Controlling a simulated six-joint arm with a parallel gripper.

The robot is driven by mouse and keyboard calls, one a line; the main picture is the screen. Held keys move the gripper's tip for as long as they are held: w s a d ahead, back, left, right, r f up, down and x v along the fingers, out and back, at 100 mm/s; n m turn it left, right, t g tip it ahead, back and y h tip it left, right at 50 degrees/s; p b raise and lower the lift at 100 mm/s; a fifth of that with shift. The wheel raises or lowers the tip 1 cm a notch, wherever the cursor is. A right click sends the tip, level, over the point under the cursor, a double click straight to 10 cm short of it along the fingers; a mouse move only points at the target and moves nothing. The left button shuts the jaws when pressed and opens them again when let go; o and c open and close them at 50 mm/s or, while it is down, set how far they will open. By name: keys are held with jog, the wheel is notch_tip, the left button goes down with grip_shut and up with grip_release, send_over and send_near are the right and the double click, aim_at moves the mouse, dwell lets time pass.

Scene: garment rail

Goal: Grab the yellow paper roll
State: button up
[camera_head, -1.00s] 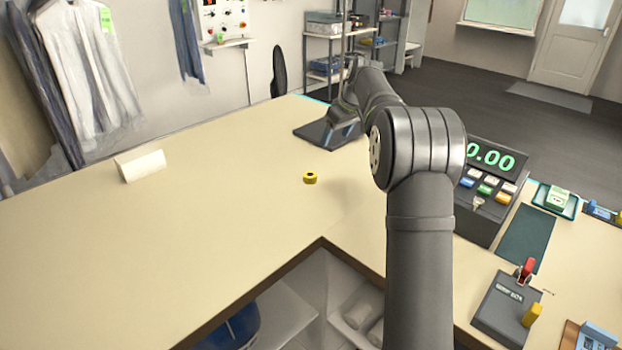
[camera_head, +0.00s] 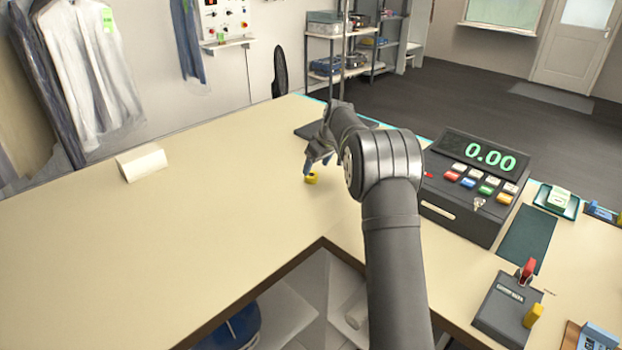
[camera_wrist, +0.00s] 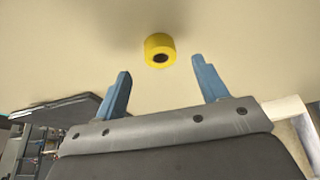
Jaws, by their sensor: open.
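The yellow paper roll (camera_head: 311,179) stands on the beige counter (camera_head: 220,215), right of its middle. In the wrist view the roll (camera_wrist: 160,48) shows its dark core hole, a little beyond the fingertips and between their lines.
A dark flat pad (camera_head: 312,130) lies behind my gripper, partly hidden by my arm. A cash register (camera_head: 470,185) stands to the right. A white block (camera_head: 142,162) sits far left. The counter's inner edge and open shelves are in front. The counter left of the roll is clear.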

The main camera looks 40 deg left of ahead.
aim_at(312, 175)
jog(key=x, duration=0.4)
jog(key=shift+a+f, duration=0.2)
jog(key=shift+f, duration=0.15)
jog(key=shift+c, duration=0.5)
jog(key=c, duration=1)
